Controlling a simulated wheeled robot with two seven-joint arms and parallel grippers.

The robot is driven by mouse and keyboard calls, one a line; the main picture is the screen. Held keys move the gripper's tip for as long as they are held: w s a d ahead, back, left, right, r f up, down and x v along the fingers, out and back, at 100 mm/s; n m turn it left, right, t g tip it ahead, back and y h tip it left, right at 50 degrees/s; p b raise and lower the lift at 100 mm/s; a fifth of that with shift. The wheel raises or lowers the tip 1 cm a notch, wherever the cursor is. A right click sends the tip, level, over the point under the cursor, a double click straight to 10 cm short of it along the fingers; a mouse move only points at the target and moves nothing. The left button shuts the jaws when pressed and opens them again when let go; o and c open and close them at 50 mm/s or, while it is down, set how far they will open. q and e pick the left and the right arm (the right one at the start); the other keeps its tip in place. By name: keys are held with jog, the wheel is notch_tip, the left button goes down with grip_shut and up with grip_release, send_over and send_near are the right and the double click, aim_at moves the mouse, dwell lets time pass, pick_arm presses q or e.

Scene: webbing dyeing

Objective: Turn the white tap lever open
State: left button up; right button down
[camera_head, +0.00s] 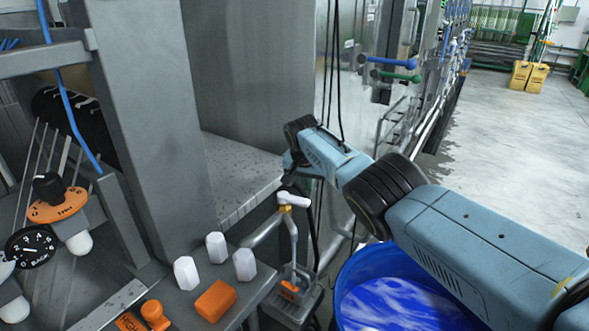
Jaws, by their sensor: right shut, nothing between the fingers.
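The white tap lever (293,199) sits on top of a thin upright metal pipe, with a brass-coloured fitting just under it. The pipe rises beside the grey machine, left of the blue tub. My right arm reaches in from the right. My right gripper (287,178) is shut and empty, just above the lever and slightly to its left. Its fingers are small and partly hidden by the arm, and I cannot tell whether they touch the lever. My left gripper is not in view.
A blue tub (350,268) with blue and white liquid stands below my right arm. Several white knobs (216,247) and an orange block (216,301) sit on a grey panel at the front. A grey machine column (150,120) rises at left. Open floor lies at the right.

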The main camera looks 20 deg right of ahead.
jog(key=p+v, duration=0.3)
jog(key=v, duration=0.6)
jog(key=shift+r+p, duration=0.35)
jog(key=shift+r, duration=0.1)
jog(key=shift+f, duration=0.1)
